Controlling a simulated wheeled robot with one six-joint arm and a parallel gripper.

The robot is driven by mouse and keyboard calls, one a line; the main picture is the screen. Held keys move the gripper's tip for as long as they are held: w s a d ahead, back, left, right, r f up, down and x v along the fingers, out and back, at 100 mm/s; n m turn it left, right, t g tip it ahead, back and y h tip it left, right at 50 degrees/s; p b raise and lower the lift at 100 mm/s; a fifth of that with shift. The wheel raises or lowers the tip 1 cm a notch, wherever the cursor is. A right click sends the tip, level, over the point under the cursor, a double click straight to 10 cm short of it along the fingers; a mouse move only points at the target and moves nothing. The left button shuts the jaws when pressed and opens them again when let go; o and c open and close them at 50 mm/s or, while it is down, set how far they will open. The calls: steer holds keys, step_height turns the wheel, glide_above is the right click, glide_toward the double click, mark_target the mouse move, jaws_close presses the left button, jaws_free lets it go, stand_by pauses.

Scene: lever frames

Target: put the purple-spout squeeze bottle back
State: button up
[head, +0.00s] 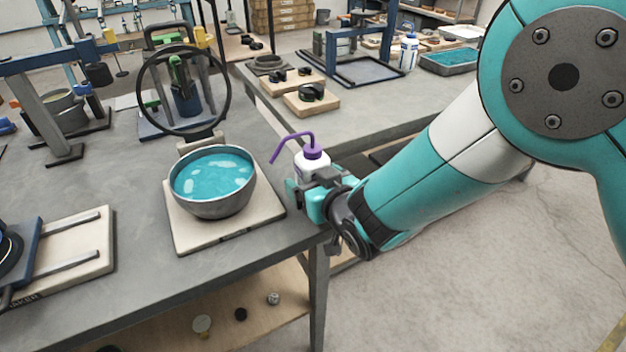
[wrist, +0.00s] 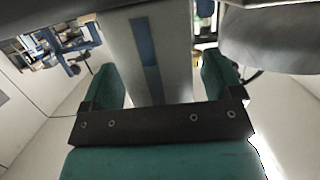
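The purple-spout squeeze bottle (head: 311,163) is white with a purple cap and a bent purple spout pointing left. It is upright beside the right edge of the near table. My gripper (head: 312,192) is around its body and hides its lower part, so I cannot tell what is under its base. In the wrist view the pale bottle body (wrist: 175,60) with a blue strip stands between the two teal fingers of my gripper (wrist: 163,85), which close on its sides.
A metal bowl of teal liquid (head: 214,205) sits on a pale board left of the bottle, with a black ring stand behind it. A blue-spout bottle (head: 408,54) stands on the back table (head: 400,105) beside a teal tray (head: 450,62). Floor is clear at right.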

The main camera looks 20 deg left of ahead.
steer(key=b+v, duration=0.4)
steer(key=v, duration=0.8)
steer(key=w+d+r+m+g+h, duration=0.1)
steer(key=d+r+m+g+h, duration=0.15)
steer(key=d, duration=0.45)
steer(key=d+r+m+g+h, duration=0.1)
steer(key=d+m+h, duration=0.15)
steer(key=d, duration=0.35)
steer(key=s+d+r+n+g+h, duration=0.1)
steer(key=s+d+r+g, duration=0.1)
steer(key=s+d, duration=0.3)
steer(key=s+d+r+n+g+h, duration=0.1)
steer(key=s+d+r+g, duration=0.2)
steer(key=s, duration=0.6)
steer(key=d+g, duration=0.1)
steer(key=d, duration=0.1)
steer(key=shift+d+r+p, duration=0.3)
steer(key=shift+r, duration=0.05)
